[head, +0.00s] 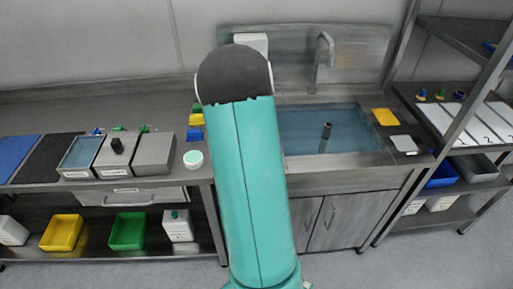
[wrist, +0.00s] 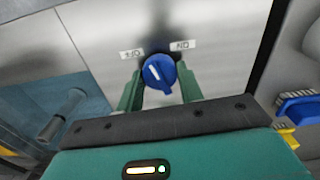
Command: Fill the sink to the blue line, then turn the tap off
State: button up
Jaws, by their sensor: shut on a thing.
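The blue tap knob (wrist: 158,72) is on a steel panel in the wrist view, with a white mark slanting to the upper left. The label on its left (wrist: 131,53) appears to read OFF and the one on its right (wrist: 182,44) ON. My gripper (wrist: 160,92) has its green fingers on both sides of the knob, shut on it. In the head view my arm hides the gripper and knob. The sink (head: 365,155) holds bluish water (head: 300,132) around an upright dark pipe (head: 325,133). The spout (head: 322,58) rises behind it; no stream or blue line is discernible.
A yellow cloth (head: 385,117) and a whitish pad (head: 404,144) lie right of the sink. A metal shelf rack (head: 465,120) stands at the right.

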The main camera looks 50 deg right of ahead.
jog(key=n, duration=0.5)
dwell(0.6)
jog(key=o, duration=1)
jog(key=shift+r, duration=0.15)
notch_tip(320, 180, up, 14)
jog(key=shift+f, duration=0.2)
jog(key=shift+a, duration=0.1)
